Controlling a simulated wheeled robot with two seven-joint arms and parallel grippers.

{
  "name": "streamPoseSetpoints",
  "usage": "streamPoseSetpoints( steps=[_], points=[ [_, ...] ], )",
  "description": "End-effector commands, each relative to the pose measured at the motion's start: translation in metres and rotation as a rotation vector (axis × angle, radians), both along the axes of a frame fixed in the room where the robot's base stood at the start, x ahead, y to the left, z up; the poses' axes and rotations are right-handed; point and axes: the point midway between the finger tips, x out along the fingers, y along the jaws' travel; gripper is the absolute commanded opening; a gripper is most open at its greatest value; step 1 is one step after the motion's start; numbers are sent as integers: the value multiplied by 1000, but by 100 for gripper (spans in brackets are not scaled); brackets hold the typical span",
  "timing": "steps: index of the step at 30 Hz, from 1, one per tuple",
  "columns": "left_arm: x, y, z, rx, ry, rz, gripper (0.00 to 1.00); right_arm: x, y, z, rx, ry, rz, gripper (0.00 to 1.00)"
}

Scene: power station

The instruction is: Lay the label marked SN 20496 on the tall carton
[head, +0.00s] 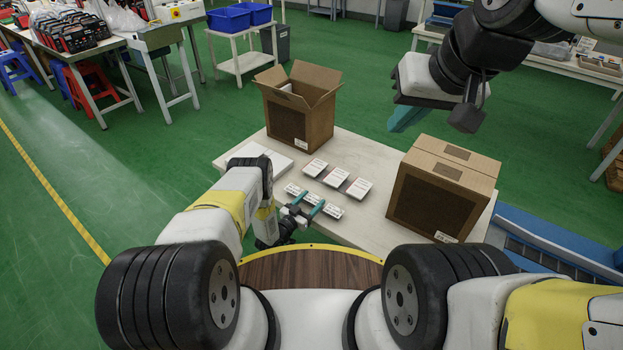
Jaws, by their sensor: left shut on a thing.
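An open carton (286,125) with raised flaps stands at the back of the white table, with something pale inside. A closed, taped carton (422,207) stands at the table's right; which one the task calls tall is not certain. Small white labels lie in two rows: the back row includes a label (335,177) in its middle, the front row a label (334,211) at its right end. Their print is too small to read, so SN 20496 cannot be picked out. My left gripper (309,201) is low over the front row, shut on a label there. My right gripper (408,118) is raised behind the closed carton, its jaws partly hidden.
A white flat item (268,156) lies at the table's left, partly behind my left arm. A small clear strip of table (362,150) lies between the cartons. A blue conveyor-like structure (550,240) runs along the right. Green floor surrounds the table.

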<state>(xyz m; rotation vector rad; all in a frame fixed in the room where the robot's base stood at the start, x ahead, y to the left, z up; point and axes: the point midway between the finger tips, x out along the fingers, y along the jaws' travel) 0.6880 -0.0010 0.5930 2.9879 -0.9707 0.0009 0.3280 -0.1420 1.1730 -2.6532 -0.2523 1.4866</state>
Motion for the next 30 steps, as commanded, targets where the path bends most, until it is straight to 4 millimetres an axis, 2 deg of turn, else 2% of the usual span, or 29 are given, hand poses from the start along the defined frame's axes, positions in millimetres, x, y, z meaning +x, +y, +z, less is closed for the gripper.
streamPoseSetpoints(
  steps=[3,4,7,18,30],
  points=[
    [-1,0,-5,0,1,0,26,0,0,0,0,0,0,0],
    [-1,0,-4,0,1,0,66,0,0,0,0,0,0,0],
    [0,0,-4,0,1,0,84,0,0,0,0,0,0,0],
    [-1,0,-4,1,0,-3,84,0,0,0,0,0,0,0],
    [-53,36,3,1,3,1,84,0,0,0,0,0,0,0]
  ],
)
